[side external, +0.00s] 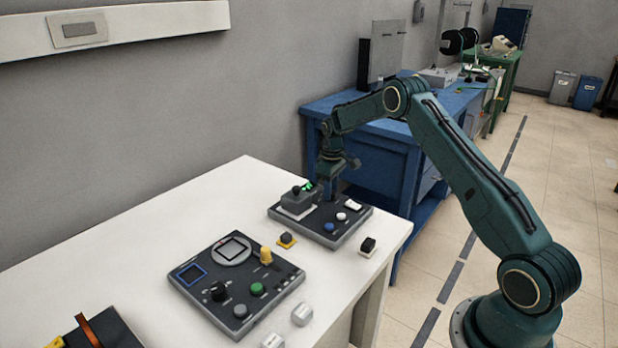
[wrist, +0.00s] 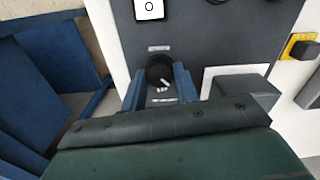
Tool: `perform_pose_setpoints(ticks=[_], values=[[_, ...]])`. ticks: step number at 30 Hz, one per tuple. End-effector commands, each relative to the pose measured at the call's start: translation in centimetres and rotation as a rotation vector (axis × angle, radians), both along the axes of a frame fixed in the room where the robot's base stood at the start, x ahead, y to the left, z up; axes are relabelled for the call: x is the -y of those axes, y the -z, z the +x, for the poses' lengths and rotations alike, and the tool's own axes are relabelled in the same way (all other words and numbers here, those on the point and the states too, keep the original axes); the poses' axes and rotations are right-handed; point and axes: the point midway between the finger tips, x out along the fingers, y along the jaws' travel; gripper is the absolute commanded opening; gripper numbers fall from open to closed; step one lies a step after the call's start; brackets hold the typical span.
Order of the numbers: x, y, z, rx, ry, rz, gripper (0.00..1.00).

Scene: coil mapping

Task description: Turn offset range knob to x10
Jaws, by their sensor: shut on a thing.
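In the wrist view a round black knob (wrist: 159,69) sits on a dark grey panel (wrist: 205,50). It has a white mark near its lower edge, and small white labels stand above and below it, too small to read. The two blue fingers of my gripper (wrist: 160,82) stand on either side of the knob, shut on it. In the side view my gripper (side external: 328,192) points down at the back of the far dark panel (side external: 321,235). The knob cannot be made out there.
Blue and white buttons (side external: 329,227) are in front. A second panel (side external: 240,317) lies nearer on the white table (side external: 130,248). A blue bench (side external: 378,140) stands behind.

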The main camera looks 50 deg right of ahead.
Motion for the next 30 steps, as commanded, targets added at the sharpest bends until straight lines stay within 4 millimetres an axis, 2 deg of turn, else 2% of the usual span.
perform_pose_setpoints(ticks=[18,30], values=[[0.01,-0.07,0.07,0.002,0.486,-0.001,0.07],[0.02,-0.09,0.09,0.003,0.654,-0.001,0.07]])
